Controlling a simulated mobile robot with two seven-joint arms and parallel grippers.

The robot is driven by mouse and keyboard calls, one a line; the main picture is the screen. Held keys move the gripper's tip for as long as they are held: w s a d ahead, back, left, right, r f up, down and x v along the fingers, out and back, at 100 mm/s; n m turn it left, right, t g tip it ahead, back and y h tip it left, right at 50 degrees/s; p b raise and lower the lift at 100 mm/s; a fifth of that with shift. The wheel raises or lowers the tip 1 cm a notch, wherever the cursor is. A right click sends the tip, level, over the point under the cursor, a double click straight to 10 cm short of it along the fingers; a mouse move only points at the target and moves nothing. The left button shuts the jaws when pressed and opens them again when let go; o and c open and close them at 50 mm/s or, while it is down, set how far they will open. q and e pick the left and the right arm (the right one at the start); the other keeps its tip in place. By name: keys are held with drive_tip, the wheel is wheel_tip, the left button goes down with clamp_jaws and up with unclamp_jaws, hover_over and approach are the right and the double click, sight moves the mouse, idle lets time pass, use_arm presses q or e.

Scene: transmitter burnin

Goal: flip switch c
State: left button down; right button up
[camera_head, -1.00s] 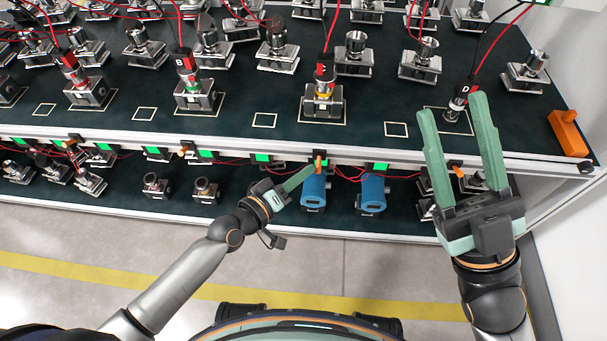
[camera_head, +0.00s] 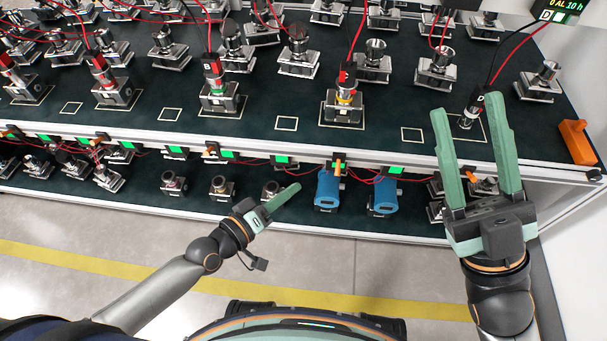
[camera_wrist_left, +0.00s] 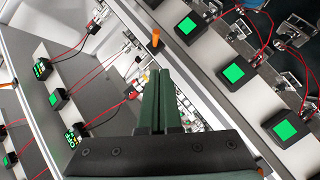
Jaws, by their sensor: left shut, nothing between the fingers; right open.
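Switch c, an orange lever (camera_head: 338,166), stands on the front rail of the bench below the third labelled transmitter (camera_head: 343,100), whose letter I cannot read clearly. Whether the lever is up or down is too small to tell. My left gripper (camera_head: 297,187) is shut and empty, to the left of and nearer than the lever, with a visible gap. In the left wrist view its fingers (camera_wrist_left: 157,78) are together, and an orange lever (camera_wrist_left: 155,38) shows beyond the tips. My right gripper (camera_head: 466,118) is open and empty over the bench's right part, near the transmitter marked D (camera_head: 468,118).
Blue cylinders (camera_head: 328,190) stand on the lower shelf just right of my left fingertips. Green indicators (camera_head: 283,159) and other orange levers (camera_head: 212,149) line the rail. An orange block (camera_head: 577,142) sits at the bench's right end. The floor in front is clear.

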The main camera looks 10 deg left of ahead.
use_arm(q)
drive_tip(key=shift+f+v, duration=0.15)
drive_tip(key=shift+v, duration=0.75)
drive_tip(key=shift+f+v, duration=0.15)
drive_tip(key=shift+v, duration=0.7)
